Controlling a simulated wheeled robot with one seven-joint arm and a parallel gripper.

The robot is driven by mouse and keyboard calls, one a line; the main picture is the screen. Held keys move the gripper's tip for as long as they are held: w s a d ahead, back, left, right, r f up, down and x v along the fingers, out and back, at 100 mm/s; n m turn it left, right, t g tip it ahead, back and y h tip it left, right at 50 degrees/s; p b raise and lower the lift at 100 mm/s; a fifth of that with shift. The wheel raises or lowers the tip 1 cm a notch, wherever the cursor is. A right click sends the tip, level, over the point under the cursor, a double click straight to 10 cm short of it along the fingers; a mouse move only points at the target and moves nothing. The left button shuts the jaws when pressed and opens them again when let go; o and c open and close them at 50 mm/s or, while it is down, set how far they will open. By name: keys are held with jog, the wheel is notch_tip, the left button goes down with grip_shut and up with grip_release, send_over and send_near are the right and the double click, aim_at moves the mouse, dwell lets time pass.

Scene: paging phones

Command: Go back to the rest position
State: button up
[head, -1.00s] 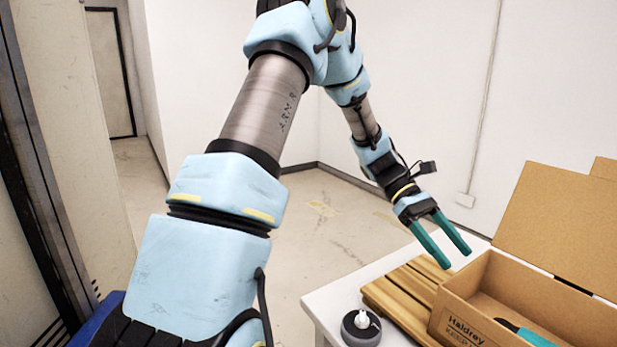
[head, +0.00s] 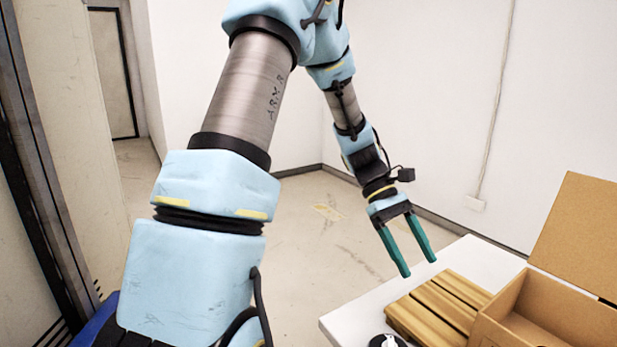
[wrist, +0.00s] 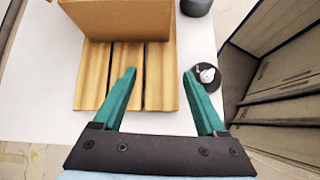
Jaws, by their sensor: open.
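My gripper (head: 421,268) has two teal fingers that are spread apart with nothing between them. In the head view it hangs pointing down, in front of the far edge of the white table and left of the cardboard box. In the wrist view my gripper (wrist: 160,72) shows its open fingers above the slatted wooden board (wrist: 97,80) and the white table (wrist: 60,80). The fingers look clear of everything below them.
The white table (head: 352,318) bears the wooden board (head: 440,305), the open cardboard box (head: 585,235) and a dark round object with a white top (head: 388,341). In the wrist view the round object (wrist: 208,78) sits right of the board. Open floor (head: 300,240) lies left of the table.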

jog(key=a+m+t+y, duration=0.4)
jog(key=a+t, duration=0.5)
jog(key=a, duration=1.7)
jog(key=m, duration=0.2)
jog(key=shift+w+a+m+y, duration=0.3)
jog(key=shift+y, duration=0.1)
